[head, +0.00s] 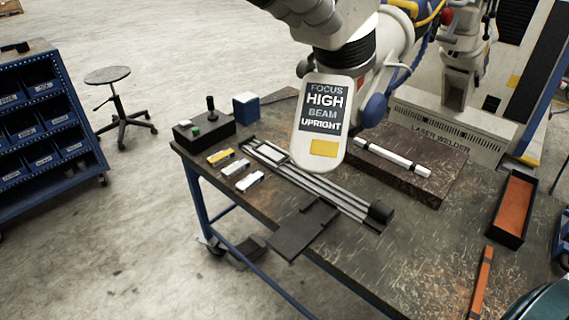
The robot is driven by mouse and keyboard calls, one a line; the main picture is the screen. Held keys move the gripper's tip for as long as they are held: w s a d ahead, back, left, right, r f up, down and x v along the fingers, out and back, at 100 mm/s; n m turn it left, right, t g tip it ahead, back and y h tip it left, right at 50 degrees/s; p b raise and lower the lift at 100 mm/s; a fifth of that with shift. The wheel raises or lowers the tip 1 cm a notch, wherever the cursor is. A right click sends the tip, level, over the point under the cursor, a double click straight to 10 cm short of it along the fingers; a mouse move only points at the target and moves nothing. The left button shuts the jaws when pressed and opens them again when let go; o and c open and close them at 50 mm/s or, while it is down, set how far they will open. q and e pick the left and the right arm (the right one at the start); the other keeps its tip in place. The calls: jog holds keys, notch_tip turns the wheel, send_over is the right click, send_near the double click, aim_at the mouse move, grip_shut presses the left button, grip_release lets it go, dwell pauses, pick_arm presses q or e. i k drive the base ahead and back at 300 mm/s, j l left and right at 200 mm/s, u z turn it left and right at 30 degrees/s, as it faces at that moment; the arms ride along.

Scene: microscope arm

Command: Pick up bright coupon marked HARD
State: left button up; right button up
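Three small block-like coupons lie in a row on the dark worktable (420,255), left of the metal rail. The far one (220,157) has a yellow top, the middle one (235,168) is greyish, and the near one (249,181) is white and grey. Their markings are too small to read, so I cannot tell which says HARD. Neither of my grippers is in view.
A white microscope head (325,148) reading "FOCUS HIGH BEAM UPRIGHT" hangs over the rail (335,195). A control box (204,130) and a blue box (246,108) stand behind the coupons. An orange-lined tray (512,208) lies right. The table's front-left edge is close to the coupons.

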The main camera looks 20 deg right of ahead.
aim_at(244, 186)
jog(key=i+l+z, duration=0.35)
jog(key=i+z, duration=0.4)
jog(key=i+j, duration=0.05)
jog(key=i, duration=0.05)
